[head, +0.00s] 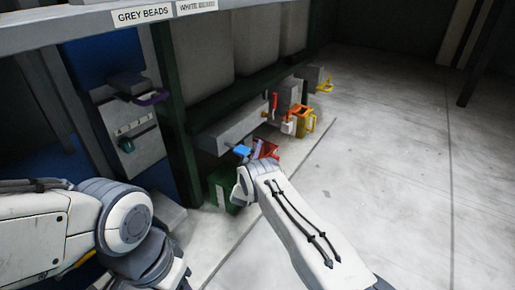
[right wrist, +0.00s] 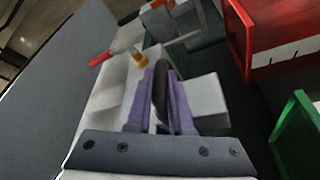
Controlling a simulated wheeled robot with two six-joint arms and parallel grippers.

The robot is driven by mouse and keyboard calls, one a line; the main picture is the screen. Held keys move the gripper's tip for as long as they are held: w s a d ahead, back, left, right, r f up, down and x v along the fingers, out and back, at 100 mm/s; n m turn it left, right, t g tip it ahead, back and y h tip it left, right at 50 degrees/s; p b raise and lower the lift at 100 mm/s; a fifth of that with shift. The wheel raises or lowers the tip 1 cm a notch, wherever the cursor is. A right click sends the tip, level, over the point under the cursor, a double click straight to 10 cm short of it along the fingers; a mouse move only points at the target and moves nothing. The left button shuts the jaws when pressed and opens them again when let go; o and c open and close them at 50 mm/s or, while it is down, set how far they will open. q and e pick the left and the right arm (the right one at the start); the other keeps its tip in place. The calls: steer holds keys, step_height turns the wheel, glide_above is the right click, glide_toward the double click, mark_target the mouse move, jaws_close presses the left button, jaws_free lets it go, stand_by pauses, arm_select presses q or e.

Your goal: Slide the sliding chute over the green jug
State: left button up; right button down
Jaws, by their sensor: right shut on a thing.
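The green jug (head: 222,189) stands low beneath the bench at the left, partly covered by my right wrist. Its green edge (right wrist: 296,122) shows at the right of the right wrist view. My right gripper (right wrist: 163,85) has its purple fingers shut on a dark upright handle, which seems to belong to the sliding chute. A pale grey block (right wrist: 209,101) beside the fingers looks like part of the chute (right wrist: 209,112). In the head view, my right wrist hides most of the chute. My left arm is at the lower left, its gripper not visible.
A red jug (head: 266,148) stands just beyond the green one; its wall (right wrist: 275,40) is close to the right gripper. A green post (head: 175,120) stands at left. The floor (head: 400,150) at right is clear.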

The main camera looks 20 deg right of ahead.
stand_by(0.8)
steer(key=s+a+p, duration=0.5)
steer(key=s+a, duration=0.1)
steer(key=a, duration=0.2)
steer(key=shift+s+a, duration=0.3)
steer(key=shift+s, duration=0.1)
steer(key=c, duration=0.8)
jaws_free()
steer(key=p+v, duration=0.4)
steer(key=v, duration=0.6)
